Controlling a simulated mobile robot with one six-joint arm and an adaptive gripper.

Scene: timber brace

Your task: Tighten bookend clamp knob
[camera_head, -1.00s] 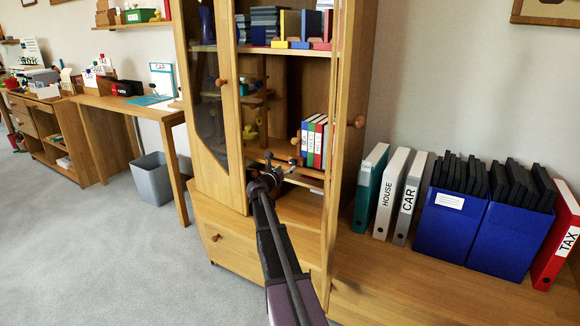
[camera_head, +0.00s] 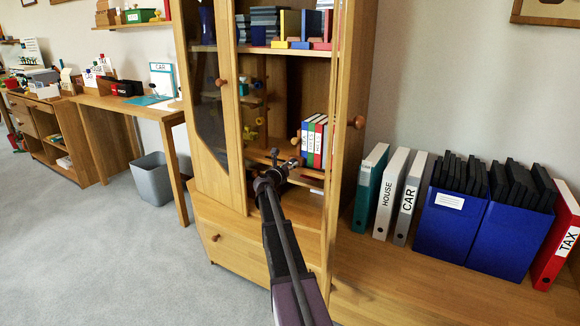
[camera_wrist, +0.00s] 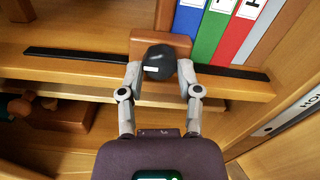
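The black clamp knob (camera_wrist: 159,64) with a small white mark sits in front of the wooden bookend block (camera_wrist: 150,42) in the wrist view. My gripper (camera_wrist: 160,75) has one finger on each side of the knob, and both fingertips appear to touch it. A dark rail (camera_wrist: 85,54) runs along the shelf under the block. In the head view my gripper (camera_head: 292,162) reaches into the cabinet left of the small binders (camera_head: 314,142); the knob is too small to make out there.
The cabinet's glass door (camera_head: 208,100) stands to the left of my arm and its right side panel close to the right. A wooden shelf edge (camera_wrist: 240,88) lies under my fingers. Large binders and blue boxes (camera_head: 450,222) stand on the bench at right.

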